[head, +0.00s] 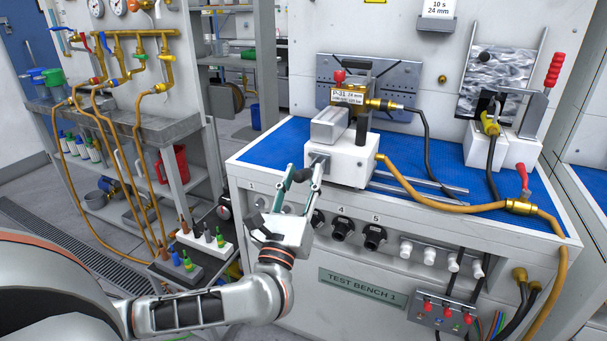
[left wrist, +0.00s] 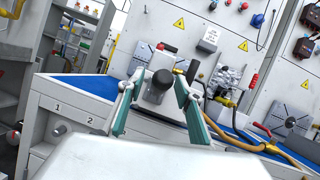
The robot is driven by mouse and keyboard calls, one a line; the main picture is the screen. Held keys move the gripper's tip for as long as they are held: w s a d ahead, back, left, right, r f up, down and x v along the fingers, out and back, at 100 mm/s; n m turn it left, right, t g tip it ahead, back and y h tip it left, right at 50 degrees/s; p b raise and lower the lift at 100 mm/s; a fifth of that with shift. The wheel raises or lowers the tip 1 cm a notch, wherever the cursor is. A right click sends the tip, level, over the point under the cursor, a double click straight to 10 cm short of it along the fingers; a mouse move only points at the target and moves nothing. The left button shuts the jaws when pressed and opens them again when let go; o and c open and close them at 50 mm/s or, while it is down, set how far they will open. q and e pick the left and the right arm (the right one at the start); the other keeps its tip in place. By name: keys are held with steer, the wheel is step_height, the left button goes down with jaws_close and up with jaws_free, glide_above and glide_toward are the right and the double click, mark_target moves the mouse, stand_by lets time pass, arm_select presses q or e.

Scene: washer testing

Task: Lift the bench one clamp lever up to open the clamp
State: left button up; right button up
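The clamp on Test Bench 1 is a white block (head: 352,161) with a grey jaw (head: 329,125) on top. A dark lever with a round black knob (left wrist: 161,79) sticks out toward me from its front. The knob also shows, small, in the head view (head: 302,175). My left gripper (head: 298,184) is at the block's front left, over the bench's front edge. Its two green-grey fingers are apart, one on each side of the knob in the left wrist view (left wrist: 160,100). I cannot tell whether they touch the lever. My right gripper is not in view.
A brass valve (head: 378,103) with a label and red handle sits at the clamp. An orange hose (head: 420,195) runs right across the blue mat (head: 268,145). A second fixture with a red lever handle (head: 555,70) stands at the right. Black knobs (head: 342,226) line the bench front.

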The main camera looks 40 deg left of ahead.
arm_select(q)
steer(key=shift+w+a+r, duration=0.1)
steer(key=shift+w+r, duration=0.05)
steer(key=shift+w, duration=0.15)
